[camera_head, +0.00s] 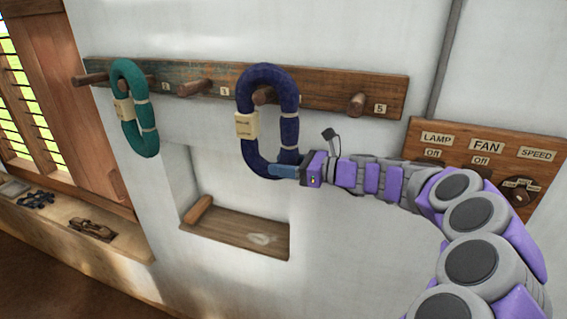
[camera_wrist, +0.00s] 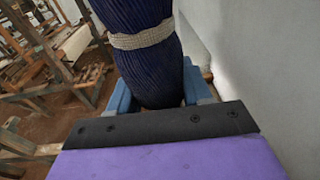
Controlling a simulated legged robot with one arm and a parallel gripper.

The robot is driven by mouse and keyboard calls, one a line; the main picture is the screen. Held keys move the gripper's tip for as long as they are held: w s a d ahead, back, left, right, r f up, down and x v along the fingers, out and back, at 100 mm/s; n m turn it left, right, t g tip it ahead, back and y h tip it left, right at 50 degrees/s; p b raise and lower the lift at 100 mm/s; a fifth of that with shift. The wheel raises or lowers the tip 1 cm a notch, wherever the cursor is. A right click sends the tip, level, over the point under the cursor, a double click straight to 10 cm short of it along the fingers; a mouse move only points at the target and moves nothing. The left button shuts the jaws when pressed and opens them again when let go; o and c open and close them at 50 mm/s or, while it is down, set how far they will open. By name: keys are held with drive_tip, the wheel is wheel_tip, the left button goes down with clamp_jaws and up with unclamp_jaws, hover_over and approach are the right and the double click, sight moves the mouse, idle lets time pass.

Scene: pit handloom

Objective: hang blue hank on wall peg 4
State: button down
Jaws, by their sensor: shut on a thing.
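The blue hank (camera_head: 290,125) is an upright dark blue loop with pale ties and a cream tag, in front of the peg rail (camera_head: 320,92). My gripper (camera_head: 283,171) is shut on its lower right end. In the wrist view the blue hank (camera_wrist: 150,65) stands between the blue fingers (camera_wrist: 158,98). Wall peg 4 (camera_head: 263,95) shows inside the loop's opening, below its top bend. I cannot tell whether the peg passes through the loop or lies behind it. The peg's number label is hidden.
A teal hank (camera_head: 146,115) hangs at the left of the rail. A bare peg (camera_head: 195,87) is left of the blue hank, and the peg marked 5 (camera_head: 357,103) is bare to the right. A switch board (camera_head: 455,145) is near my arm. A wall niche (camera_head: 235,230) lies below.

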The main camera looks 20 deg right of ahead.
drive_tip(key=shift+a+f, duration=0.1)
drive_tip(key=shift+a, duration=0.4)
drive_tip(key=shift+c, duration=2.1)
unclamp_jaws()
